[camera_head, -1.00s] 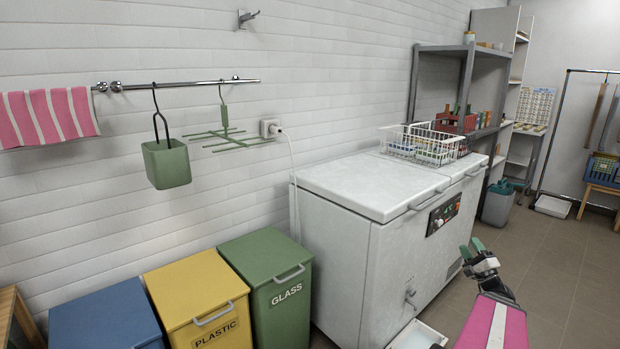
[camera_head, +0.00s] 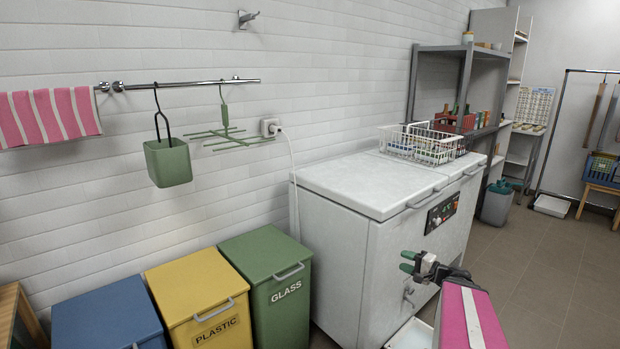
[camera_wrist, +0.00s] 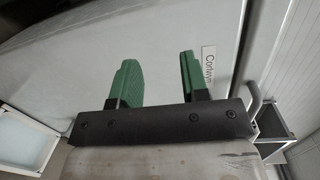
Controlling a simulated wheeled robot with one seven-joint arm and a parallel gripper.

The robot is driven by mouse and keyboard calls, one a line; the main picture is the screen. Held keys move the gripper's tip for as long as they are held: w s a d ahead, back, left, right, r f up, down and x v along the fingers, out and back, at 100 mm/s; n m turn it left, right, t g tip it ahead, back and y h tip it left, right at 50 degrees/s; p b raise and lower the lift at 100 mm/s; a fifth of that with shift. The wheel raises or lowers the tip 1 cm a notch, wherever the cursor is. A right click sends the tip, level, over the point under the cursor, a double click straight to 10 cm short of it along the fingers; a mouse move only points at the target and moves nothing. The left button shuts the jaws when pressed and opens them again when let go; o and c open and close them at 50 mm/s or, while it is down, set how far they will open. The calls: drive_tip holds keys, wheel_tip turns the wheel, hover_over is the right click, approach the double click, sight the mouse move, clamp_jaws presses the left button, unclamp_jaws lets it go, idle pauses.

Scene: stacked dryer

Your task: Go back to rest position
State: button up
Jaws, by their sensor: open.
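My gripper (camera_head: 408,261) is in front of the white chest freezer (camera_head: 345,240), at the lower right of the head view. Its green fingers are apart with nothing between them. In the wrist view my gripper (camera_wrist: 158,75) shows both green fingers spread in front of a pale flat surface with a small label (camera_wrist: 209,62). My pink and white arm reaches in from the bottom right of the head view. I cannot tell exactly how far the fingers are from the freezer front.
A white wire basket (camera_head: 425,143) with items sits on the freezer lid. A white tray (camera_head: 412,335) is low by the freezer front. Green (camera_head: 275,255), yellow (camera_head: 190,280) and blue (camera_head: 105,310) bins stand left. Open floor (camera_head: 530,260) lies to the right.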

drive_tip(key=s+a+f+n+g+h, duration=0.4)
drive_tip(key=a+f+g+h, duration=0.1)
drive_tip(key=a+g+h, duration=0.1)
drive_tip(key=s+a+f+n+g+h, duration=0.4)
drive_tip(key=a+f+n+g+h, duration=0.1)
drive_tip(key=a, duration=0.3)
drive_tip(key=shift+s+a+f+n+g+h, duration=0.3)
drive_tip(key=shift+s+f+g+h, duration=0.15)
drive_tip(key=shift+h, duration=0.25)
